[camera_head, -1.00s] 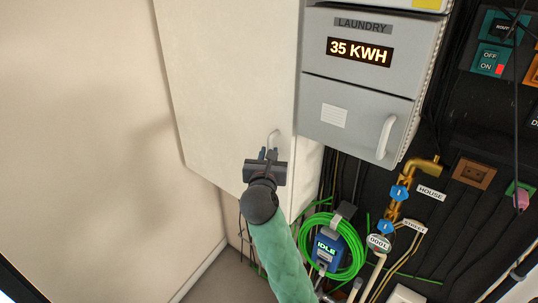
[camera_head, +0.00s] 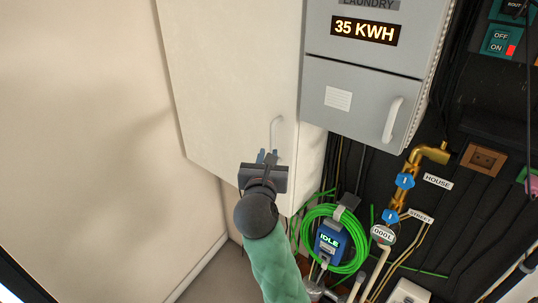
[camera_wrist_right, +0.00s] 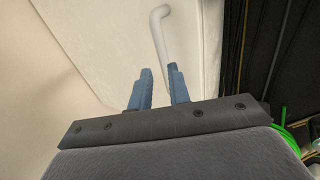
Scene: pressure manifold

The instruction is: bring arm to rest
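My right gripper (camera_head: 266,156) is in front of the lower part of a tall white cabinet door (camera_head: 235,75), pointing up toward its pale handle (camera_head: 277,132). My left gripper is not in view.
A grey meter cabinet (camera_head: 360,100) reading 35 KWH is to the right. Below it hang a coiled green cable (camera_head: 312,240) and a blue box (camera_head: 330,242) reading IDLE. Brass piping with blue valves (camera_head: 404,181) is further right. Bare wall (camera_head: 80,130) fills the left.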

